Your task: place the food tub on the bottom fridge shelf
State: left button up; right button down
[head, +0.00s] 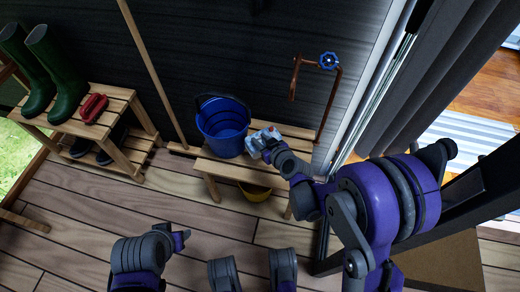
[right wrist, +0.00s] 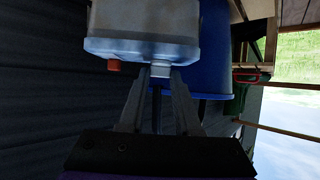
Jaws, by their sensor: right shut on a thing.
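The food tub (right wrist: 145,25) is a translucent, pale box with an orange clip on its edge, in the right wrist view. My right gripper (right wrist: 160,76) is shut on its near edge. In the head view the tub (head: 258,138) is small and partly hidden by my right gripper (head: 268,142), over the right part of a wooden bench. I cannot tell whether the tub touches the bench. My left gripper (head: 181,239) is low over the floor, away from the tub; its jaws are too small to read. No fridge shows in either view.
A blue bucket (head: 222,120) stands on the wooden bench (head: 230,170), just left of the tub. A copper pipe with a blue valve (head: 328,61) is on the dark wall behind. A shoe rack (head: 110,103) with green boots stands left.

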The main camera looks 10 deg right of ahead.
notch_tip(320, 180, down, 6)
jog(key=b, duration=0.2)
jog(key=shift+w+f+b, duration=0.1)
jog(key=shift+f+b, duration=0.15)
jog(key=shift+b, duration=0.05)
jog(key=shift+w+a+f, duration=0.1)
jog(key=shift+w+f, duration=0.1)
jog(key=shift+f, duration=0.1)
jog(key=c, duration=0.6)
grip_release()
jog(key=shift+r, duration=0.1)
